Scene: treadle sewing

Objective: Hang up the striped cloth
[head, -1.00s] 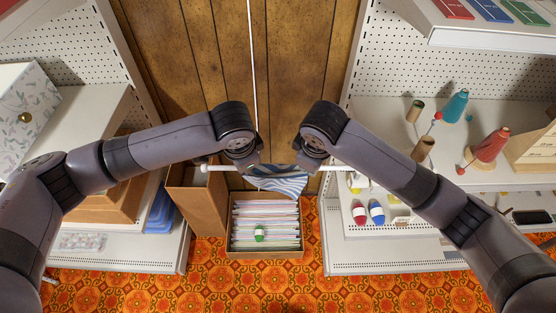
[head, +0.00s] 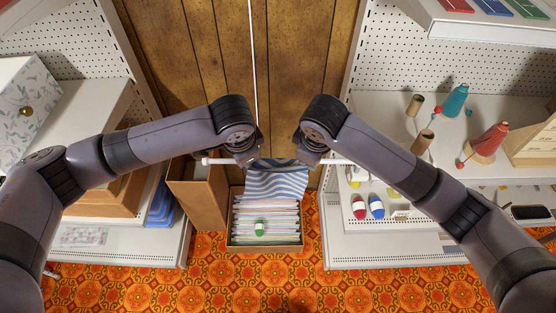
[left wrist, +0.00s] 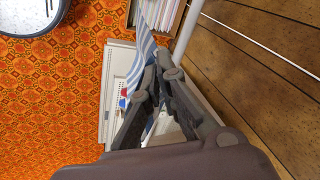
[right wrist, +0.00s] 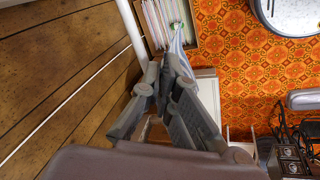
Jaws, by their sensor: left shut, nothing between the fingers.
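The blue-and-white striped cloth (head: 278,181) hangs between my two grippers at the level of a white rod (head: 219,161). Its top edge lies along the rod's line; I cannot tell whether it lies over the rod or in front of it. My left gripper (left wrist: 157,78) is shut and empty, close beside the cloth (left wrist: 141,62). My right gripper (right wrist: 161,75) has its fingertips close together beside the cloth (right wrist: 178,42); whether cloth is between them is unclear. In the head view both grippers are largely hidden by my wrists.
A box of files (head: 264,246) with a green-and-white spool (head: 260,228) stands below the cloth, beside a brown box (head: 203,200). White shelves stand on both sides, the right one (head: 385,110) holding thread cones. Patterned floor lies in front.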

